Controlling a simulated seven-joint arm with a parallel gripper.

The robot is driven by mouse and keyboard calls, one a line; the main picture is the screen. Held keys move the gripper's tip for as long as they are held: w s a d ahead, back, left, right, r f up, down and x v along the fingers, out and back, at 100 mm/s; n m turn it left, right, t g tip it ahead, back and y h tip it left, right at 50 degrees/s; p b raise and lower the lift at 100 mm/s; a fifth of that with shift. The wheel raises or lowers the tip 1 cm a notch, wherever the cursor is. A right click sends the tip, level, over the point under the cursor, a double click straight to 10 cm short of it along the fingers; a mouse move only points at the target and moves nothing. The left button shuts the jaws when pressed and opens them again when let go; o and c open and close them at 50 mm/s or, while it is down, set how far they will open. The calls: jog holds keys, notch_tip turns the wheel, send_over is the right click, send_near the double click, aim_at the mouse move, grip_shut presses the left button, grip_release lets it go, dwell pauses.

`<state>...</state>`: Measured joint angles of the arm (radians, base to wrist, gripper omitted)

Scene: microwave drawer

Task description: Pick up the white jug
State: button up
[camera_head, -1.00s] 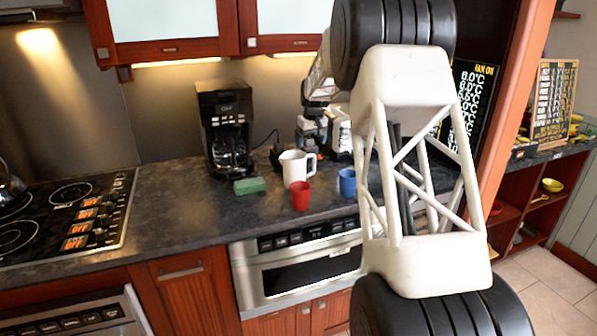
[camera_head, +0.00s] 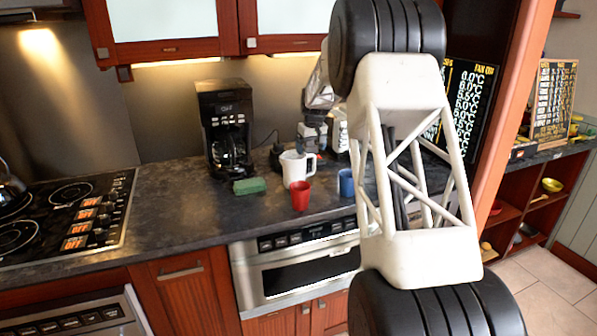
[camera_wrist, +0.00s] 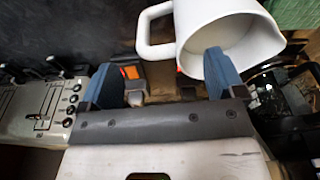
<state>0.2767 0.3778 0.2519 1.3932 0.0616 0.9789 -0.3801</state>
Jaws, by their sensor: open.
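The white jug (camera_head: 294,170) stands upright on the dark counter, its handle towards the right in the head view. In the wrist view the jug (camera_wrist: 238,32) is at the top right, mouth towards the camera, with its handle (camera_wrist: 144,32) on the left. My gripper (camera_wrist: 162,80) is open, its two blue fingers apart. The right finger overlaps the jug's rim in the picture; the handle lies ahead, between the finger lines. I cannot tell whether anything touches. In the head view my gripper (camera_head: 313,140) is behind and above the jug, its fingertips unclear.
A red cup (camera_head: 300,196) stands in front of the jug and a blue cup (camera_head: 346,183) to its right. A green sponge (camera_head: 249,186) lies to the left, before the black coffee maker (camera_head: 226,125). The counter (camera_head: 170,205) further left is clear.

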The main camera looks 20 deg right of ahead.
jog(key=shift+w+f, duration=0.2)
jog(key=shift+f, duration=1.05)
jog(key=shift+w+f, duration=0.2)
jog(key=shift+f, duration=1.05)
jog(key=shift+d, duration=0.1)
jog(key=c, duration=1.4)
